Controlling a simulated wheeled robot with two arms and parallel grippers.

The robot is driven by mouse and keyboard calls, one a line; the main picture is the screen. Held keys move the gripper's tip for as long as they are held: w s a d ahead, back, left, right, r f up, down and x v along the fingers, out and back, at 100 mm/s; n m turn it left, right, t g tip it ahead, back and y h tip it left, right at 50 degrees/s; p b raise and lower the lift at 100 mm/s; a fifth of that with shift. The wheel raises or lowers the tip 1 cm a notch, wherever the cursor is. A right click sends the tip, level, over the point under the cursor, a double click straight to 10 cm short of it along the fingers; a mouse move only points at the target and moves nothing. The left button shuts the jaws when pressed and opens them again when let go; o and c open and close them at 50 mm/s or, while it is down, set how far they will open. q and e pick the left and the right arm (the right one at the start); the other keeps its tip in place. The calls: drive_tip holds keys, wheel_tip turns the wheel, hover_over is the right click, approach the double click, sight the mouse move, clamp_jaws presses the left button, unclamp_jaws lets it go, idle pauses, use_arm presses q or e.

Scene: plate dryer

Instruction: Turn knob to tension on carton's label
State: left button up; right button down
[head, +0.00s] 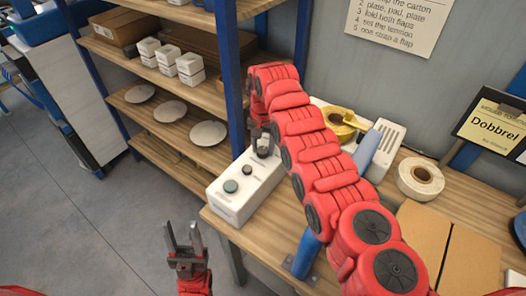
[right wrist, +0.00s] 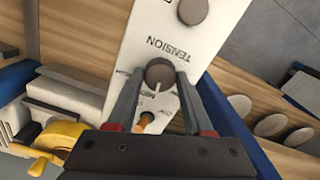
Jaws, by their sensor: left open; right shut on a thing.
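A white control box (head: 228,203) stands on the wooden table; it also shows in the right wrist view (right wrist: 115,85). Its grey tension knob (right wrist: 159,72) has the word TENSION printed beside it, with small marks around it that I cannot fully read. My right gripper (right wrist: 157,84) is shut on this knob, one finger on each side. In the head view the right gripper (head: 263,140) is partly hidden by my red arm. My left gripper (head: 183,235) is open and empty, left of the table. The brown cardboard carton (head: 440,235) is at lower right; no label on it is readable.
A shelf with plates (head: 208,133) and small white boxes (head: 190,68) stands at the left. Bare floor lies left of the table.

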drive_tip(key=n+b, duration=0.2)
drive_tip(key=b, duration=0.1)
drive_tip(key=shift+f+n, duration=0.25)
drive_tip(key=shift+n, duration=0.15)
drive_tip(key=shift+r+n+b, duration=0.1)
drive_tip(key=shift+n+b, duration=0.55)
drive_tip(key=shift+n, duration=0.25)
drive_tip(key=shift+r+n, duration=0.1)
drive_tip(key=shift+n, duration=0.8)
drive_tip(key=shift+n+b, duration=0.35)
drive_tip(key=shift+n, duration=1.25)
drive_tip(key=shift+c, duration=1.5)
unclamp_jaws()
drive_tip(key=shift+r, duration=0.1)
